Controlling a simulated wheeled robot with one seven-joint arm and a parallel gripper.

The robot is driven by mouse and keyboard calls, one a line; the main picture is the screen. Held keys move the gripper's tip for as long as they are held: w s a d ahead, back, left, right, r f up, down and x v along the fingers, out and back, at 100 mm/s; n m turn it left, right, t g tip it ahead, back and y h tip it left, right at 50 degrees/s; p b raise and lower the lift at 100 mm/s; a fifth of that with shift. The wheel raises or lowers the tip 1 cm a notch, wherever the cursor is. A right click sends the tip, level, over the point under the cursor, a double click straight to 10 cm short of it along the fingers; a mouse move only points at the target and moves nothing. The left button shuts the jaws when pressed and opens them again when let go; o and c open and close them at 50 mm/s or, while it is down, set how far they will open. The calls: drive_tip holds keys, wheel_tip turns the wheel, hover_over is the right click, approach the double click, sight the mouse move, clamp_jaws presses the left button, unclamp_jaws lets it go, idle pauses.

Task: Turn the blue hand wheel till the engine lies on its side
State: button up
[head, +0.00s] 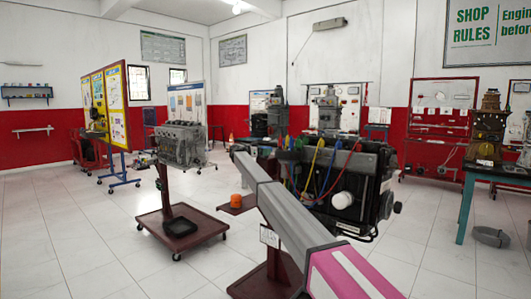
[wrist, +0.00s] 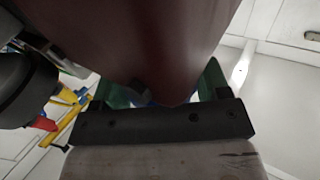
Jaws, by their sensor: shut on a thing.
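The dark engine (head: 352,190) with coloured leads and a white round part hangs on a dark red stand (head: 272,275) in the head view. My arm covers part of it, and I cannot tell its exact tilt. In the wrist view, my gripper (wrist: 163,86) has green fingers either side of a small visible strip of the blue hand wheel (wrist: 184,104). It is shut on the wheel. A large dark red part (wrist: 140,35) hides most of the wheel and the fingertips. In the head view, the wheel and gripper are hidden behind my arm.
Another grey engine (head: 181,144) stands on a wheeled dark red stand (head: 182,232) to the left. A teal-legged bench (head: 468,205) holds a machine at the right. An orange object (head: 236,200) is beside my arm. Yellow and red parts (wrist: 62,120) lie close left of my gripper. Floor at the front left is clear.

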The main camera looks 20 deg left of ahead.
drive_tip(key=shift+w+a+m+g+h, duration=0.1)
drive_tip(key=shift+m+g+h, duration=0.7)
drive_tip(key=shift+g, duration=0.5)
drive_tip(key=shift+m, duration=0.3)
drive_tip(key=o, duration=0.9)
